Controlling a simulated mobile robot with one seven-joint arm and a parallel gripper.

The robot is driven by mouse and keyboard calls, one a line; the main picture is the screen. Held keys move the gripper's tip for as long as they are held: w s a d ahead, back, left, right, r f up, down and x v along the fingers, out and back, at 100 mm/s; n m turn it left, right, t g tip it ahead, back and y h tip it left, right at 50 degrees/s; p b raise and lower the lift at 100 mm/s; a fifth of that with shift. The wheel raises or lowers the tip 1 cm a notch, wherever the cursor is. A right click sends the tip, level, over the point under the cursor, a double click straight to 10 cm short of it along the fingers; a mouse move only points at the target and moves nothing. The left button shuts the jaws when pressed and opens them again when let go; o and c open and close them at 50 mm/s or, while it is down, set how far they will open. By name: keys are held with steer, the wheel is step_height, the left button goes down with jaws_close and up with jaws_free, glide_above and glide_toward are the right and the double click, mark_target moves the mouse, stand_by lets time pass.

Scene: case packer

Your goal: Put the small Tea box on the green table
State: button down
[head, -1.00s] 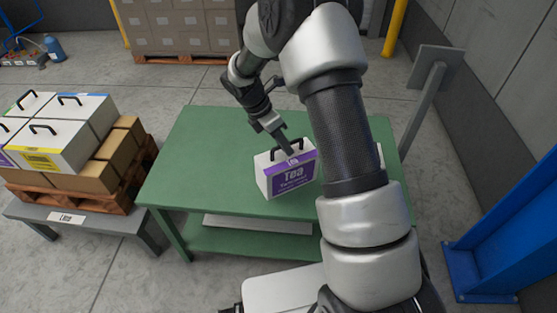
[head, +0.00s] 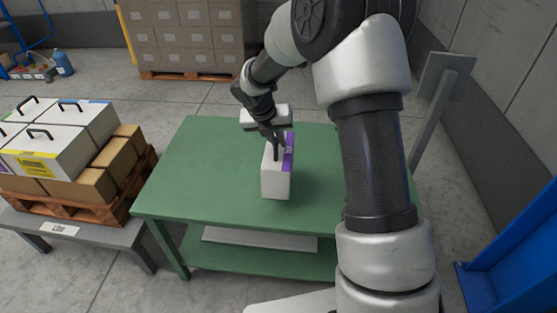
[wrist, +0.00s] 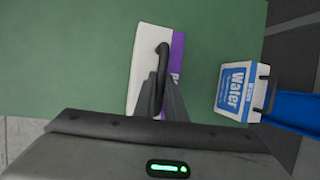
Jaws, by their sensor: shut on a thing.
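The small Tea box (head: 276,182) is white with a purple label side and a black handle. In the head view it is upright over the middle of the green table (head: 205,185), with its narrow white end toward the camera. I cannot tell whether its base touches the table top. My gripper (head: 276,150) is above the box and shut on its handle. In the wrist view the fingers of my gripper (wrist: 158,98) close around the handle of the Tea box (wrist: 145,55), with the green table top (wrist: 60,60) behind it.
A white and blue Water box (wrist: 237,92) is at the table's edge in the wrist view. A pallet (head: 110,205) with brown and white boxes stands at left. A grey post (head: 430,115) rises behind the table's right side. The table's left part is clear.

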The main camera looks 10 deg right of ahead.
step_height(320, 180, down, 6)
steer(key=b, duration=0.1)
steer(key=shift+b, duration=0.35)
steer(key=c, duration=1.8)
jaws_free()
steer(key=shift+f, duration=0.1)
